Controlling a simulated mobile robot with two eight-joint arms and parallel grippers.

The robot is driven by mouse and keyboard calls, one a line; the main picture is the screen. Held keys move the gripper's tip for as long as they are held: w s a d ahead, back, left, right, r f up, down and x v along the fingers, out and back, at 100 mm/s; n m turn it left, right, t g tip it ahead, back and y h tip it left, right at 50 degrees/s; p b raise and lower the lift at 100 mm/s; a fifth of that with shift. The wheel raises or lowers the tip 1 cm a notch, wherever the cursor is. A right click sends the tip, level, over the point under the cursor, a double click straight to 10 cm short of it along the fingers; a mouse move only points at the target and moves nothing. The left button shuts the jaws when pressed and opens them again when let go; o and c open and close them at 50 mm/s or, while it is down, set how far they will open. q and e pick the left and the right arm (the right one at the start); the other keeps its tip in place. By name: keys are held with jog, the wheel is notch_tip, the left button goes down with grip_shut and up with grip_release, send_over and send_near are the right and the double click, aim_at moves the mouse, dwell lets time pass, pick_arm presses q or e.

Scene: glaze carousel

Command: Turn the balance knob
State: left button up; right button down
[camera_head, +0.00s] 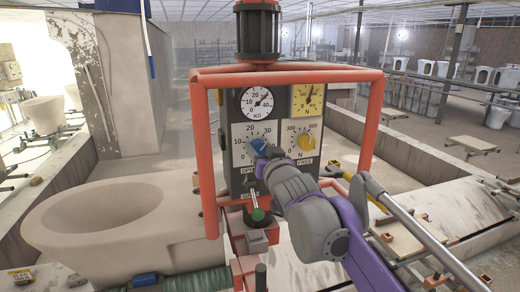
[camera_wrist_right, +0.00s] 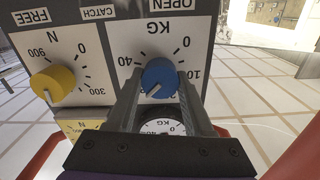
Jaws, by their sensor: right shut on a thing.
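The control panel (camera_head: 233,181) stands upright inside a red tube frame. Its blue knob (camera_head: 258,146) sits on a white dial plate marked KG, with a number scale around it. I cannot read the word "balance" on it. My right gripper (camera_head: 264,151) reaches the knob from the lower right and hides part of its plate. In the right wrist view the blue knob (camera_wrist_right: 160,76) sits at the fingertips of my right gripper (camera_wrist_right: 164,86), which is shut on it. My left gripper is not in view.
A yellow knob (camera_head: 306,141) marked N is right of the blue one. Two gauges, KG (camera_head: 257,104) and N (camera_head: 308,98), are above. A green-tipped lever (camera_head: 258,214) is below. The red frame (camera_head: 205,170) surrounds the panel closely. A large pale basin (camera_head: 70,250) is at left.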

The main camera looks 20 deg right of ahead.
jog(key=shift+r+n+p, duration=0.15)
jog(key=shift+n+p, duration=0.95)
jog(key=shift+n, duration=0.6)
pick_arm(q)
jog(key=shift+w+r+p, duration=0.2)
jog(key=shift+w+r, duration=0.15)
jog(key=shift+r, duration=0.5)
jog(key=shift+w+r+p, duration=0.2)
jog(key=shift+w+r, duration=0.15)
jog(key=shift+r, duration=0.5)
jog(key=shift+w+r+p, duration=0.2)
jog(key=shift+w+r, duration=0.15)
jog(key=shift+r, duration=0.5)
pick_arm(e)
jog(key=shift+n, duration=1.1)
jog(key=shift+f, duration=0.2)
jog(key=shift+c, duration=1.4)
grip_release()
jog(key=shift+s, duration=0.1)
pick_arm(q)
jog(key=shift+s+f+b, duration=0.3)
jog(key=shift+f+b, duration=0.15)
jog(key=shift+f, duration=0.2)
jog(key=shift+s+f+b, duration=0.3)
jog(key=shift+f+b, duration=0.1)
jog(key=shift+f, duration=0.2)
pick_arm(e)
jog(key=s, duration=1)
jog(key=shift+s, duration=0.35)
